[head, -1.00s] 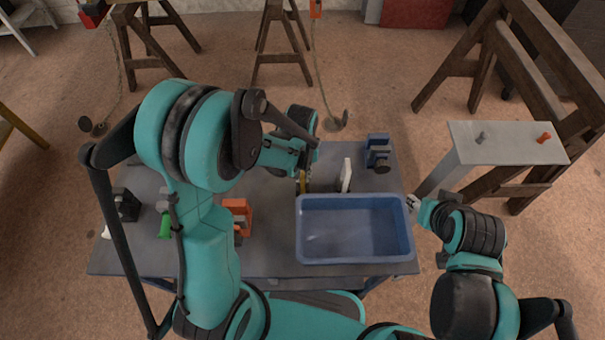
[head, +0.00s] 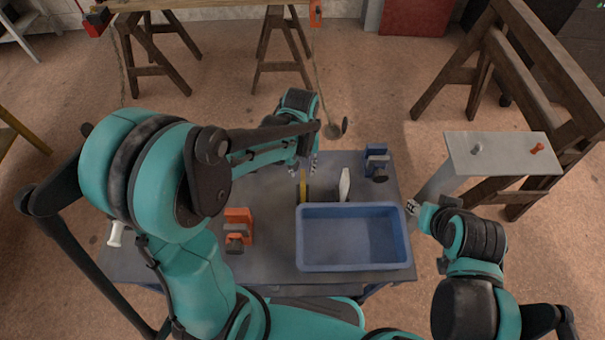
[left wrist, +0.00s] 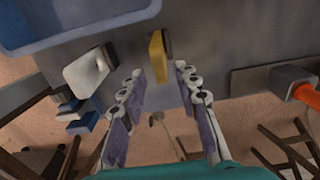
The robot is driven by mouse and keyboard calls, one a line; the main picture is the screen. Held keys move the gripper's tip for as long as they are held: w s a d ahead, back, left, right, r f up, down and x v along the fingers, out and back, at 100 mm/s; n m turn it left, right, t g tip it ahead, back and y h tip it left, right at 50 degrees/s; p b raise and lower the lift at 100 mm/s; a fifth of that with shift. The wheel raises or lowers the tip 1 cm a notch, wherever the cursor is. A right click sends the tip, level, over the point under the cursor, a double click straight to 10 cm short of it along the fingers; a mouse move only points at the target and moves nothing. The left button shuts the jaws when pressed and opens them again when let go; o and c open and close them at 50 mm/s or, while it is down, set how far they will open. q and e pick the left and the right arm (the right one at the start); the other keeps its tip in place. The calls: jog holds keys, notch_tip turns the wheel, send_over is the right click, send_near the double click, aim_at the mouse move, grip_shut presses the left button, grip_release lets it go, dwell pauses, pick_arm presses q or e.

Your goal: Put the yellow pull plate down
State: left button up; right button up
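The yellow pull plate (head: 303,191) stands on edge on the grey bench, just left of the blue bin's far corner. It also shows in the left wrist view (left wrist: 157,59), with a dark piece along one side. My left gripper (head: 306,168) is at the far side of the plate. In the left wrist view its fingers (left wrist: 159,72) are spread, with the plate between and just beyond the tips and a gap on both sides. My right gripper (head: 411,207) is at the bin's right edge, too small to read.
The blue bin (head: 353,267) looks empty. A white plate (head: 344,184) stands right of the yellow one, with a blue block fixture (head: 376,162) beyond. An orange fixture (head: 237,228) stands to the left. A grey shelf (head: 505,153) is at the right.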

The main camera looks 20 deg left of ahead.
pick_arm(q)
notch_tip(320, 180, up, 3)
jog(key=shift+s+a, duration=0.1)
jog(key=s+a+r+m+t, duration=0.3)
jog(key=s+a+r+t, duration=0.1)
jog(key=s+r+t, duration=0.3)
jog(key=shift+s+a+r, duration=0.2)
jog(key=shift+s+r, duration=0.85)
jog(key=shift+s, duration=0.5)
notch_tip(320, 180, down, 7)
jog(key=b, duration=0.6)
